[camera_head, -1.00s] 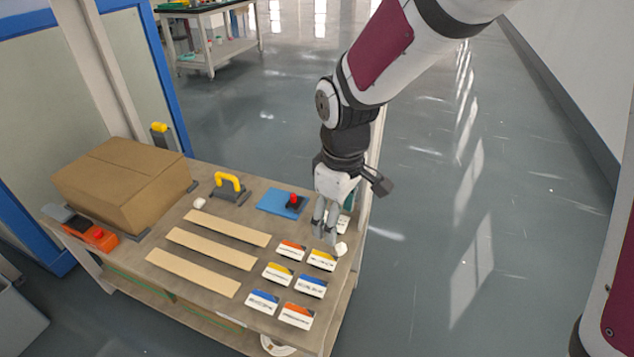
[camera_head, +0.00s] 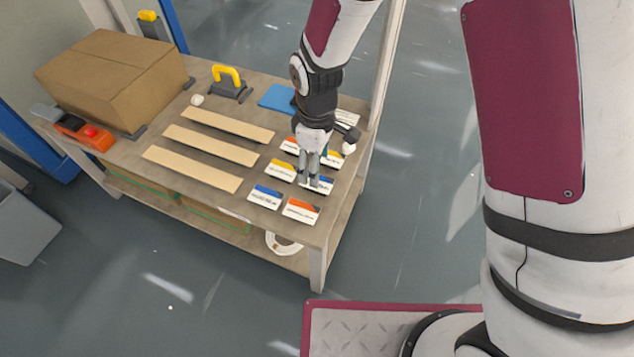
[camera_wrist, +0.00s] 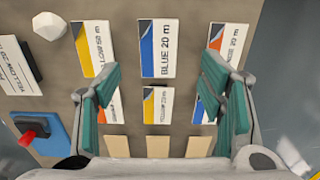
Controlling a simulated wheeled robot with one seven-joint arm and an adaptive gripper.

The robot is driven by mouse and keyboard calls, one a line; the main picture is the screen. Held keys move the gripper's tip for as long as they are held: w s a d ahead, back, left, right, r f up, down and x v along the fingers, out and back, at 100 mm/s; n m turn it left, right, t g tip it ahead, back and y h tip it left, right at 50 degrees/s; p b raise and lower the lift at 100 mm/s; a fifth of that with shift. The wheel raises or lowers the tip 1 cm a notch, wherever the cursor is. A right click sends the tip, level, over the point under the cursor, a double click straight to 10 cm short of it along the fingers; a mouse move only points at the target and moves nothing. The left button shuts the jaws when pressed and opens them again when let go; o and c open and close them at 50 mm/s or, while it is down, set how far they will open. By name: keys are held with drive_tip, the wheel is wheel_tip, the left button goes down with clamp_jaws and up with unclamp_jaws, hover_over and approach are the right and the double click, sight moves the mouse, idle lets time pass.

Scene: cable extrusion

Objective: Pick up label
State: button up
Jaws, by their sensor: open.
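Several white labels with coloured corners lie in two rows on the wooden table (camera_head: 218,205). My gripper (camera_head: 309,180) is open and empty, low over the blue label (camera_head: 325,188), and partly covers it in the head view. In the wrist view the label reading "BLUE 20 m" (camera_wrist: 158,48) shows between and ahead of the fingers (camera_wrist: 160,85). A yellow label (camera_wrist: 92,48) and an orange label (camera_wrist: 228,42) flank it. A smaller-looking yellow label (camera_wrist: 157,105) lies between the fingers. Two further labels are partly hidden by the fingers.
Three wooden strips (camera_head: 209,145) lie left of the labels. A cardboard box (camera_head: 115,78), an orange device (camera_head: 83,132) and a yellow-handled tool (camera_head: 230,80) stand farther off.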

drive_tip(key=shift+w+f+b, duration=0.1)
drive_tip(key=shift+f+b, duration=1.05)
drive_tip(key=shift+f, duration=1.45)
drive_tip(key=shift+f, duration=0.25)
drive_tip(key=c, duration=0.8)
